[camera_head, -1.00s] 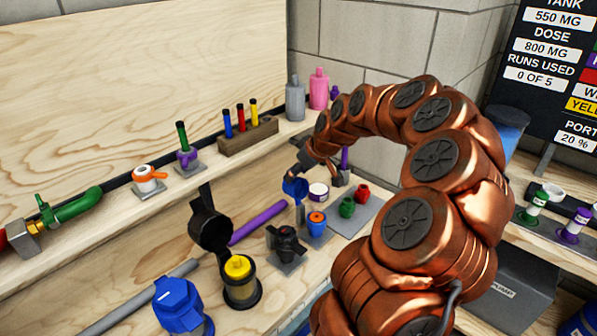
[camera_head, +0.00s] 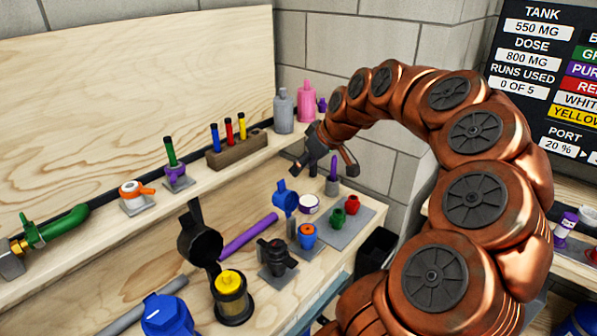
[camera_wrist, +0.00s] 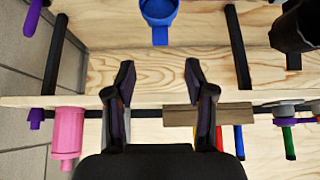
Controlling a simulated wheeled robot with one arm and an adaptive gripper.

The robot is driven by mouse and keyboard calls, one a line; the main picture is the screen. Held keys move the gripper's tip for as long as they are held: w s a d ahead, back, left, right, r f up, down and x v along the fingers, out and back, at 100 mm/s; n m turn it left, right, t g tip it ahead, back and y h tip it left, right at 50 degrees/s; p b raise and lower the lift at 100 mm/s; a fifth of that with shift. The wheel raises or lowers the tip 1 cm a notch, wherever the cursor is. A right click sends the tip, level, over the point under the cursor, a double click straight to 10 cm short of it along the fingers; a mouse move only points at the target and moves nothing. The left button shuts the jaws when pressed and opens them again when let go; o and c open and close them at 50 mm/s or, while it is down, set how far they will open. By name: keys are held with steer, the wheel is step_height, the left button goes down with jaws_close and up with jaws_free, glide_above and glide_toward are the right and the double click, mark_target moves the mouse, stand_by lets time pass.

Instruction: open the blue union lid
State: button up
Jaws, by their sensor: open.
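The blue union lid (camera_head: 285,199) is a round cap with a tab, swung up and tilted over its blue base with an orange centre (camera_head: 307,236). In the wrist view the lid (camera_wrist: 159,11) is at the top edge, partly cut off, beyond the fingertips. My gripper (camera_head: 325,168) is open and empty, above and behind the lid, near the shelf edge. In the wrist view my gripper (camera_wrist: 160,78) has its two fingers wide apart, with only bare wood between them. It does not touch the lid.
A black union with a raised lid (camera_head: 200,238) stands left of a purple pipe (camera_head: 250,232). Green (camera_head: 338,218) and red (camera_head: 352,204) fittings sit on a grey plate at right. On the shelf are a tube rack (camera_head: 236,154) and a pink bottle (camera_head: 306,101).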

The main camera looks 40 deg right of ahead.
steer(key=shift+s+r, duration=0.3)
steer(key=shift+r, duration=0.1)
stand_by(0.3)
